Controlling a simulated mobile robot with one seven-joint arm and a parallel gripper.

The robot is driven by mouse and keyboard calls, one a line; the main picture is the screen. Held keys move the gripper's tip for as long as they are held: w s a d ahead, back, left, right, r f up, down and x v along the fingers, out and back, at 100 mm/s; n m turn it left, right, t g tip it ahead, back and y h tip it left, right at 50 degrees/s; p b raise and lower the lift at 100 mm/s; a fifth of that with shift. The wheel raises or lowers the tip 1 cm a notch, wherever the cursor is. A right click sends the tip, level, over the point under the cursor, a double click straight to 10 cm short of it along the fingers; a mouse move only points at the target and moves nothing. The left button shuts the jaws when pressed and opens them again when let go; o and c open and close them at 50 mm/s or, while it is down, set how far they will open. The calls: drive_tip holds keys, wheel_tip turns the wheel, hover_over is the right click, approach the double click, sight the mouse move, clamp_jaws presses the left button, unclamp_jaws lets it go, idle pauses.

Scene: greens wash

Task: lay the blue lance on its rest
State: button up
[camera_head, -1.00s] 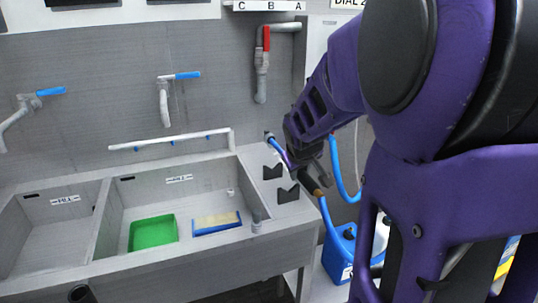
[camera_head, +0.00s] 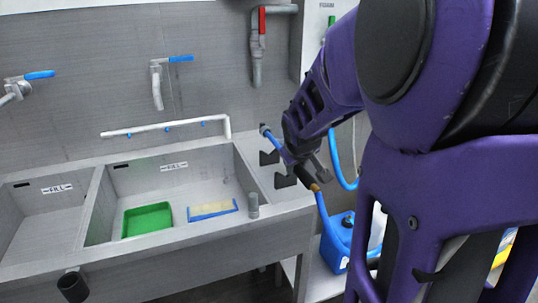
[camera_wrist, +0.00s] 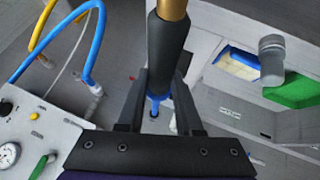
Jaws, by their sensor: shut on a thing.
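The blue lance (camera_head: 274,142) has a blue tube, a dark grip and a brass end. My gripper (camera_head: 301,164) is shut on its dark grip, and the lance is tilted, with its blue tip toward the back wall. In the wrist view the dark grip of the lance (camera_wrist: 169,50) runs between the fingers of my gripper (camera_wrist: 158,95). The rest is a pair of dark notched blocks (camera_head: 285,181) on the ledge right of the basin. The lance appears above and beside these blocks; contact cannot be made out. My arm hides part of the lance.
The sink basin (camera_head: 98,222) holds a green tray (camera_head: 147,220) and a blue-edged pad (camera_head: 212,209). A grey upright stub (camera_head: 253,205) stands on the front rim. A blue hose (camera_head: 337,160) and a blue canister (camera_head: 338,240) are right of the sink. A red-handled valve (camera_head: 262,20) is on the wall.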

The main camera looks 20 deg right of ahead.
wheel_tip(320, 180, down, 2)
drive_tip(key=shift+f+b, duration=0.15)
drive_tip(key=shift+b, duration=0.6)
drive_tip(key=shift+f, duration=1.25)
drive_tip(key=o, duration=0.9)
